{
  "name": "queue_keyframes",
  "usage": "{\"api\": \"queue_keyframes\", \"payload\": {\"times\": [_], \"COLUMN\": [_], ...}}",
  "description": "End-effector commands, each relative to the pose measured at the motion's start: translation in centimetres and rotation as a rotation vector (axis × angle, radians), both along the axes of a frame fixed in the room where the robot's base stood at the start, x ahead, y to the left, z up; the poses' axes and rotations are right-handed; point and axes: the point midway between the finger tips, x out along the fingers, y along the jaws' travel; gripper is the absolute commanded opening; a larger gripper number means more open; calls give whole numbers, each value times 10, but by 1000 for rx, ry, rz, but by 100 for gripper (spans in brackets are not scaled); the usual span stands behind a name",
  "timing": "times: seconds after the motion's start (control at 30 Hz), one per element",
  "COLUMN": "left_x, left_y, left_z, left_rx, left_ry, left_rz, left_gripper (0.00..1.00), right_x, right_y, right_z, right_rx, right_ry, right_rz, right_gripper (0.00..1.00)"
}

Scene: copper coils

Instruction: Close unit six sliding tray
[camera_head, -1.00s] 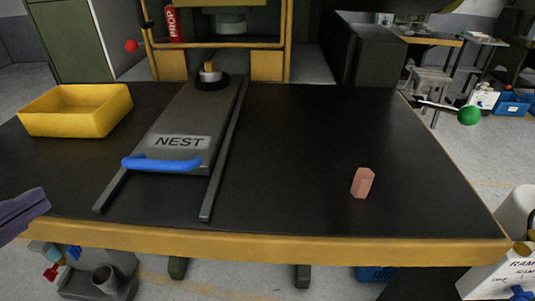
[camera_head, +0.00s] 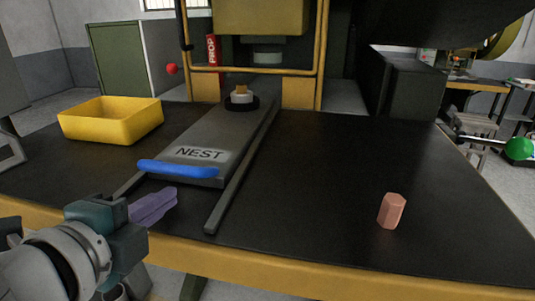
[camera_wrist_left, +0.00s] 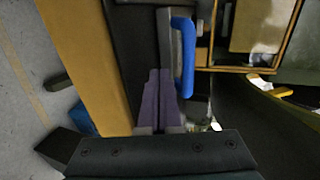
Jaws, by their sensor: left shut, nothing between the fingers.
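The sliding tray (camera_head: 190,140) is a long grey plate marked NEST, lying between two dark rails (camera_head: 240,170). It sticks out toward me from under the press. Its blue bar handle (camera_head: 178,169) is on its near end. My left gripper (camera_head: 172,194) has purple fingers, shut and empty, just in front of and below the handle in the head view. The left wrist view shows the fingertips (camera_wrist_left: 160,74) beside the handle (camera_wrist_left: 183,55) and tray end. I cannot tell whether they touch. My right gripper is not in view.
A small round stacked part (camera_head: 241,95) sits on the tray's far end. A yellow bin (camera_head: 110,122) stands left on the black table. A pink hexagonal piece (camera_head: 392,210) stands at the right. The yellow press frame (camera_head: 322,60) rises behind. The table right of the rails is mostly clear.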

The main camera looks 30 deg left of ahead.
Motion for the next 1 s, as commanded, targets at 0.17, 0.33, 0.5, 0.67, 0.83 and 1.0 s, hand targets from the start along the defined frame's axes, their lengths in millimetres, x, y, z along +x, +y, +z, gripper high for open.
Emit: {"api": "queue_keyframes", "payload": {"times": [0.17, 0.33, 0.5, 0.67, 0.83, 1.0], "left_x": [25, 35, 37, 37, 41, 58], "left_y": [6, 8, 8, 8, 9, 14], "left_z": [2, 0, 0, 0, 0, 1], "left_rx": [1, -1, -2, -1, 0, 0], "left_ry": [-1, 2, 2, 2, 0, -2], "left_rz": [-1, -1, -2, -2, -1, 0], "left_gripper": [0, 0, 0, 0, 0, 0], "right_x": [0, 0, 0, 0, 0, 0], "right_y": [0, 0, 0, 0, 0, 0], "right_z": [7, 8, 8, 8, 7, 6], "right_rx": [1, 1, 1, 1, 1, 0], "right_ry": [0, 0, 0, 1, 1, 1], "right_rz": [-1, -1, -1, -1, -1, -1], "right_gripper": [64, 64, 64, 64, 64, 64]}}
